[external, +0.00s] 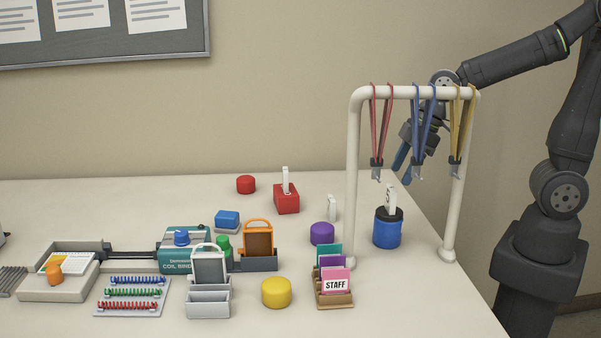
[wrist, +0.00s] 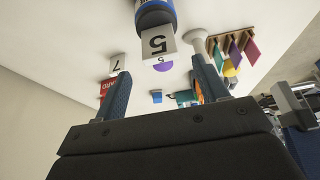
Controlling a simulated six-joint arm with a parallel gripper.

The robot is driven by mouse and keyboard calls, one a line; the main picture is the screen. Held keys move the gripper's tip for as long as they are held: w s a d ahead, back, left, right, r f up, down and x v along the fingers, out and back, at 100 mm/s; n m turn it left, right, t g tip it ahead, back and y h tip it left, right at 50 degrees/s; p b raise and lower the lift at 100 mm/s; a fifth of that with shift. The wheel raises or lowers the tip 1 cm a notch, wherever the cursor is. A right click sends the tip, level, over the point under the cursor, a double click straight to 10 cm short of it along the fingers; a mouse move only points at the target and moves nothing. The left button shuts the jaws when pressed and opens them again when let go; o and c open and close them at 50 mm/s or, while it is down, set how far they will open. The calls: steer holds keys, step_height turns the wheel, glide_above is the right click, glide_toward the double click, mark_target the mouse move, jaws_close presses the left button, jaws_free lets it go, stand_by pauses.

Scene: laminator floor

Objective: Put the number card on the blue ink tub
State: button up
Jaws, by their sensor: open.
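The blue ink tub (external: 388,232) stands at the right of the table with a dark lid. A white number card (external: 391,200) stands upright on it; the wrist view shows this card (wrist: 159,42) with a 5, against the tub (wrist: 154,14). My gripper (external: 402,160) is above the tub, partly hidden behind the cream rack. In the wrist view my gripper (wrist: 163,88) has its two blue fingers wide apart, with nothing held.
The cream rack (external: 353,180) with hanging lanyards stands in front of my arm. A red block (external: 287,203) holds a white piece. Purple (external: 322,233), yellow (external: 276,292) and red (external: 246,184) tubs and a STAFF card holder (external: 333,299) stand nearby. The back-left table is clear.

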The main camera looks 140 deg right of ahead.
mark_target(392, 187)
steer(key=shift+v, duration=2.55)
steer(key=shift+f, duration=0.1)
steer(key=x, duration=1.2)
steer(key=shift+f, duration=0.1)
steer(key=shift+r, duration=0.3)
